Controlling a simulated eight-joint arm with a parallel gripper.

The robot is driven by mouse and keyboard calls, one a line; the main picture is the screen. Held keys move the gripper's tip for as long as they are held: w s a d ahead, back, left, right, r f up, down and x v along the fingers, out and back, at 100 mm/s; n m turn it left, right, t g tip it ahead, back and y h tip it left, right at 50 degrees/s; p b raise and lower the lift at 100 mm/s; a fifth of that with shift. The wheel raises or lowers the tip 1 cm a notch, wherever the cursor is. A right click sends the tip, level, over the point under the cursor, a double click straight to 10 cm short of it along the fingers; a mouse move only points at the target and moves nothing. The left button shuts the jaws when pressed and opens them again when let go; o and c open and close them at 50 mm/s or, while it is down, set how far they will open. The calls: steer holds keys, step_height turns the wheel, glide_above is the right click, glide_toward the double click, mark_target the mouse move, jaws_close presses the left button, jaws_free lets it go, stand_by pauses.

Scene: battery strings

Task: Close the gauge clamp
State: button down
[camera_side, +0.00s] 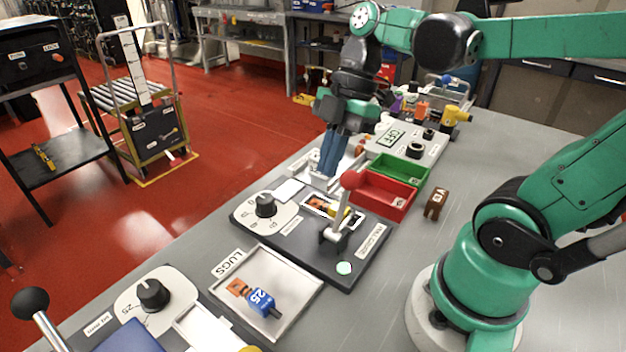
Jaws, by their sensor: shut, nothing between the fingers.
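The gauge clamp (339,222) stands on a dark plate (283,243) in the middle of the side view. Its pale lever is upright, with a red knob (351,179) on top. A label on the plate, hard to read, seems to say pull gauge. An orange, black and yellow piece (319,205) lies beside the clamp, partly hidden by the lever. My gripper (327,174) points down with its blue-grey fingers shut and empty. It is just left of and behind the red knob in the picture; I cannot tell whether they touch.
Red (384,195) and green (411,168) bins stand behind the clamp. A brown block (435,204) stands to their right. A LUGS tray (300,302) holding a blue and orange piece (258,297) lies in front. A dial (265,205) sits at the plate's left. The table's right side has free room.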

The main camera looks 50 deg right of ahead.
steer(key=d+r, duration=0.5)
steer(key=d, duration=0.3)
steer(key=w+a+f+m+t+h, duration=0.3)
steer(key=a+f+m+t, duration=0.3)
steer(key=m, duration=1)
steer(key=shift+w+a+f+h, duration=0.35)
steer(key=shift+a+f+h, duration=0.35)
steer(key=shift+a, duration=0.55)
